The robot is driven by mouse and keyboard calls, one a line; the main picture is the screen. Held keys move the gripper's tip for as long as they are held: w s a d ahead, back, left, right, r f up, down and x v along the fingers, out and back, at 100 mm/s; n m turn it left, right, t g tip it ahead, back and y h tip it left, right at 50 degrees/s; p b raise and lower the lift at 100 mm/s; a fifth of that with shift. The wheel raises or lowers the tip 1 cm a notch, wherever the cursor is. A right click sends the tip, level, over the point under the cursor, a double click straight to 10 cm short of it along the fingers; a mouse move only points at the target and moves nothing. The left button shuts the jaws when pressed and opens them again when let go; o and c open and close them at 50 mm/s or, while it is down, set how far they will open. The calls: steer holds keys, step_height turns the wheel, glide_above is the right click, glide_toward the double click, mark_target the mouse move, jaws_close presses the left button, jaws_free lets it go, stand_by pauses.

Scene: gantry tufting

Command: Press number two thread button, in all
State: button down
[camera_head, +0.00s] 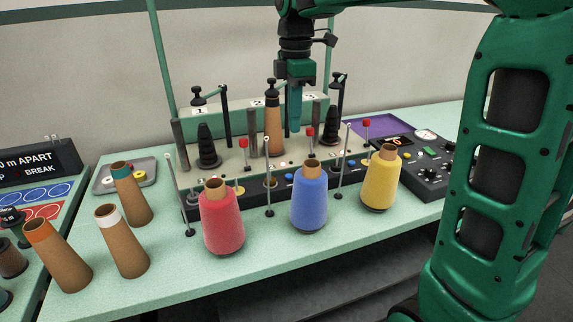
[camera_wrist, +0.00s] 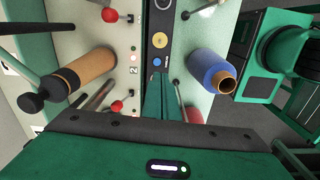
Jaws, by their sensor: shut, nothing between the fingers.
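The machine deck (camera_head: 235,168) carries stations marked 1, 2 and 3. At station 2 a brown cone (camera_head: 273,125) stands on its post; it also shows in the wrist view (camera_wrist: 90,68). The front panel has a yellow round button (camera_wrist: 159,40) and a small blue button (camera_wrist: 157,62), near a small 2 on the deck; the blue button also shows in the head view (camera_head: 289,178). My gripper (camera_head: 294,128) is shut and empty above the deck, right of the brown cone. In the wrist view its fingertips (camera_wrist: 163,76) appear just beside the blue button. Contact cannot be told.
Red (camera_head: 222,222), blue (camera_head: 310,200) and yellow (camera_head: 382,180) thread cones stand before the panel, among thin upright rods. Red-knobbed levers (camera_head: 243,145) rise from the deck. Bare cones (camera_head: 122,242) stand at left. A control box (camera_head: 420,165) is at right.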

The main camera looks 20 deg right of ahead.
mark_target(289, 176)
steer(key=shift+w+a+r+n, duration=0.1)
steer(key=shift+w+a+n, duration=0.3)
steer(key=shift+w+a, duration=0.1)
step_height(289, 176, down, 14)
steer(key=shift+s, duration=0.1)
stand_by(0.5)
